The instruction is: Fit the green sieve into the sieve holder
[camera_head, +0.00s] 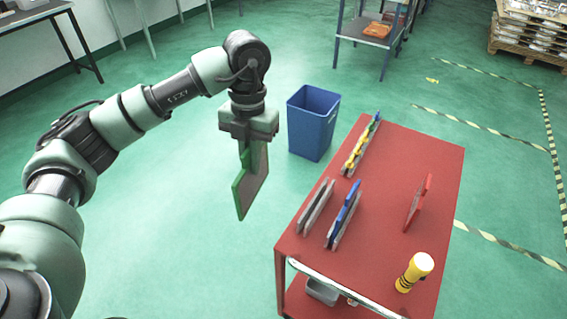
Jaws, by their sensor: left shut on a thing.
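My left gripper (249,150) is shut on the green sieve (251,192), a flat framed panel with a green rim and a greyish-brown face. The sieve hangs roughly upright below the fingers, over the floor to the left of the red cart (395,160). On the cart, a narrow grey holder (315,207) stands near the left edge with no coloured frame visible in it. Next to it another grey holder (331,240) has a blue sieve (347,208) in it. I cannot tell which holder the task names. My right gripper is out of view.
A rack with yellow pieces (360,150) is at the cart's back left. A red framed panel (417,203) stands on the right, and a yellow flashlight-like cylinder (414,271) near the front. A blue bin (312,122) stands behind. The cart's middle is clear.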

